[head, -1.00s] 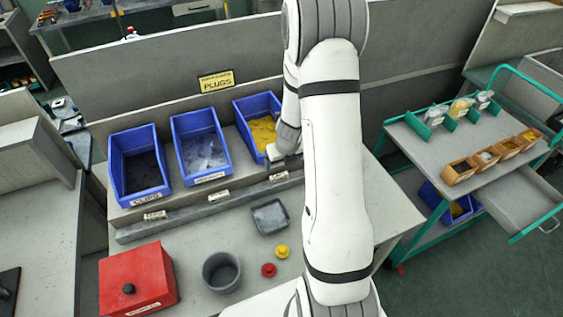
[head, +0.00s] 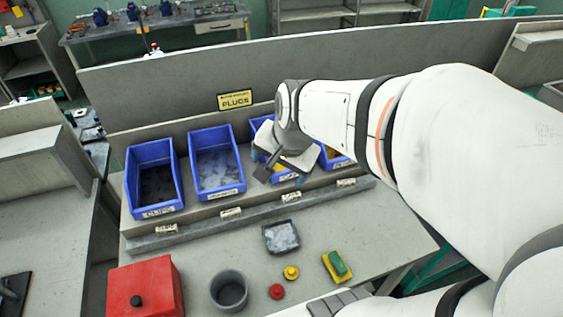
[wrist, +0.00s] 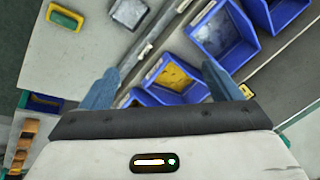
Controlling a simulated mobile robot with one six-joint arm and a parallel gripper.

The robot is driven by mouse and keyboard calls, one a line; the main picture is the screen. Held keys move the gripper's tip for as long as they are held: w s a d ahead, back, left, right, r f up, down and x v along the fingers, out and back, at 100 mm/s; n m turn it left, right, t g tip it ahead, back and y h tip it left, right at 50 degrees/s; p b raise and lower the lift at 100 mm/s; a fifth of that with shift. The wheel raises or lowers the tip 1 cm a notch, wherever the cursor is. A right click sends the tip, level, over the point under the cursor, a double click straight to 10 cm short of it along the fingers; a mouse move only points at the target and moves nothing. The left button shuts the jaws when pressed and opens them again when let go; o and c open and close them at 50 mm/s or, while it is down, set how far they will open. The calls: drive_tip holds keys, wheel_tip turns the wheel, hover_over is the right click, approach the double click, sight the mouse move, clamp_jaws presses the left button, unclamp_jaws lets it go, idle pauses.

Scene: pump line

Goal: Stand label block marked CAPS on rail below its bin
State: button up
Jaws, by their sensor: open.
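Several small white label blocks stand along the grey rail (head: 200,224) in front of the blue bins: the far-left block (head: 166,229), a second (head: 231,212), a third (head: 291,197) and the far-right block (head: 346,182). Their lettering is too small to read, so I cannot tell which is marked CAPS. My gripper (head: 281,172) is open and empty, above the front of the third bin (head: 259,125), partly hiding it and the fourth bin (head: 338,160). In the wrist view, the open fingers (wrist: 160,70) frame a bin of yellow parts (wrist: 178,77).
The left bin (head: 152,180) reads CLIPS; a bin of grey parts (head: 215,160) is beside it. On the bench are a red box (head: 150,285), a grey cup (head: 229,292), a grey tray (head: 281,237), red (head: 277,292) and yellow (head: 291,272) knobs, and a green-yellow sponge (head: 338,266).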

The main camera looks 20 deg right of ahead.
drive_tip(key=s+r+n, duration=0.3)
drive_tip(key=s+n, duration=0.5)
drive_tip(key=shift+s+r+n+h, duration=0.15)
drive_tip(key=shift+r+n+h, duration=0.05)
drive_tip(key=shift+n+h, duration=0.2)
